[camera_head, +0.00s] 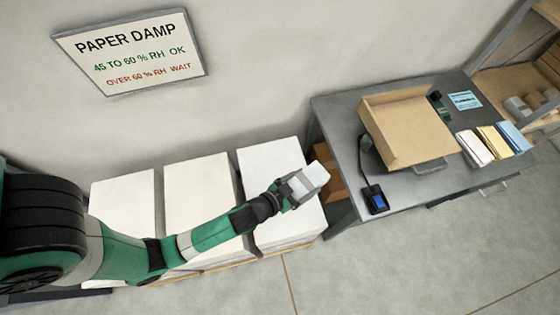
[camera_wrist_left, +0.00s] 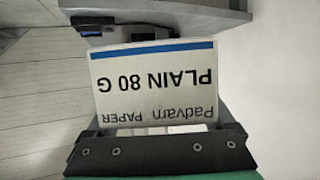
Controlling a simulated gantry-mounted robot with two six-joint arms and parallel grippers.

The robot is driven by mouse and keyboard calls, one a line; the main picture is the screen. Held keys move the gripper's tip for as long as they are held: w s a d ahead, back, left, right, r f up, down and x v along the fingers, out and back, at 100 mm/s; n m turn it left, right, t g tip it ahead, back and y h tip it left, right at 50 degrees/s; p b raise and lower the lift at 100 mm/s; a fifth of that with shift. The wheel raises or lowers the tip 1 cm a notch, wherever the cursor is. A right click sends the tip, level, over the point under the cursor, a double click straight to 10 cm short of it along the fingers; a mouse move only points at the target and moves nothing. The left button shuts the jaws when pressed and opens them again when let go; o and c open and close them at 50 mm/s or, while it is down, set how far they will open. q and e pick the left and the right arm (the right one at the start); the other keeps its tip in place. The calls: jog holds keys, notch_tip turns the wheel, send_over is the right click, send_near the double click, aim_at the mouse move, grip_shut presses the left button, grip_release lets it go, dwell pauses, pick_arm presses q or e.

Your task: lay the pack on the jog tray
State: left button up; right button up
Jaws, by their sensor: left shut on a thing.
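The pack, a white paper ream (camera_head: 316,173), is in my left gripper (camera_head: 301,185), over the far right white stack in the head view. In the left wrist view the pack (camera_wrist_left: 155,80) shows a blue stripe and upside-down print reading "PLAIN 80 G"; the left gripper's jaws (camera_wrist_left: 158,134) are shut on its near end. The likely jog tray, a tan open tray with raised walls (camera_head: 415,128), sits on the grey desk up and right of the gripper, apart from the pack. Its visible floor looks empty. My right gripper is not in view.
The grey desk (camera_head: 340,122) carries a black meter with a blue screen (camera_head: 375,199) near its front left and several coloured packs (camera_head: 493,141) right of the tray. White paper stacks (camera_head: 195,183) stand along the wall. A shelf (camera_head: 535,75) is at far right.

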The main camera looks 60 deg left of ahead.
pick_arm(q)
jog(key=w+a+f+n+g+y+b, duration=0.1)
jog(key=a+f+n+y+b, duration=0.1)
jog(key=f+b, duration=0.6)
jog(key=w+a+f+n+g+y+b, duration=0.1)
jog(key=w+a+f+n+y+b, duration=0.1)
jog(key=a+f+b, duration=0.3)
notch_tip(320, 180, down, 4)
jog(key=y+b, duration=0.1)
jog(key=b, duration=0.7)
jog(key=shift+w+a+f+n, duration=0.2)
jog(key=shift+a+f+n, duration=0.05)
jog(key=shift+n, duration=0.05)
jog(key=b, duration=0.5)
send_over(266, 185)
jog(key=d, duration=0.2)
jog(key=f, duration=0.9)
jog(key=shift+s+a+f, duration=0.15)
jog(key=shift+a+f, duration=0.1)
jog(key=shift+f, duration=0.05)
jog(key=shift+s+a+f+b, duration=0.15)
jog(key=shift+f+b, duration=0.9)
jog(key=shift+f, duration=0.65)
